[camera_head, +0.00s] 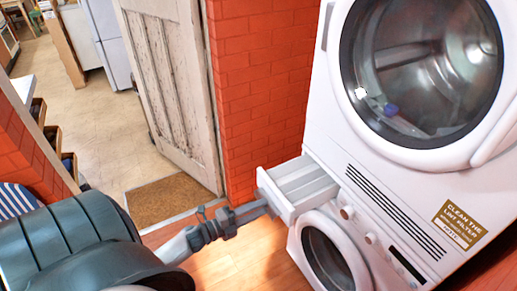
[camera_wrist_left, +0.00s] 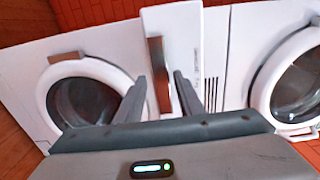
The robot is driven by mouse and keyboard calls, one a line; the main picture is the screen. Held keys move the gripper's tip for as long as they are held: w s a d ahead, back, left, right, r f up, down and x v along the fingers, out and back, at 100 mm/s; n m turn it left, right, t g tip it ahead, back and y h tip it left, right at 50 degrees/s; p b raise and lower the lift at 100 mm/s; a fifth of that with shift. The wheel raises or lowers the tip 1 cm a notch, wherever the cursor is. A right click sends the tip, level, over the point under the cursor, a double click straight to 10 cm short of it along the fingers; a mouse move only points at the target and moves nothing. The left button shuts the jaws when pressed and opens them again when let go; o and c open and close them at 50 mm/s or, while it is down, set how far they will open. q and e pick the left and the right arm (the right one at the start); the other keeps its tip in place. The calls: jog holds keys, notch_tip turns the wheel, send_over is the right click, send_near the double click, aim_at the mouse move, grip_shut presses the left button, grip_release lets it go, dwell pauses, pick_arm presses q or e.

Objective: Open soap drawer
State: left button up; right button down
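The white soap drawer (camera_head: 298,187) juts out from the upper left of the lower washing machine (camera_head: 330,252), its open top showing inner compartments. My left gripper (camera_head: 262,209) is just in front of the drawer's front face. In the left wrist view, the drawer front (camera_wrist_left: 178,25) faces me and carries a shiny upright bar handle (camera_wrist_left: 158,72). The two fingers of my left gripper (camera_wrist_left: 160,78) stand apart on either side of this handle, with a visible gap to each. Contact is not visible. My right gripper is not in view.
A dryer with a round glass door (camera_head: 425,70) is stacked above the washer. A red brick wall (camera_head: 260,80) and a worn white door (camera_head: 165,80) stand behind. A brown doormat (camera_head: 170,200) lies on the floor. Wooden floor left of the washer is clear.

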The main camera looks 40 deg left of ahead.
pick_arm(q)
jog(key=v, duration=1.7)
jog(key=shift+s, duration=0.15)
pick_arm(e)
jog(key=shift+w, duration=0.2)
pick_arm(q)
jog(key=shift+a+f, duration=0.1)
jog(key=shift+f, duration=0.05)
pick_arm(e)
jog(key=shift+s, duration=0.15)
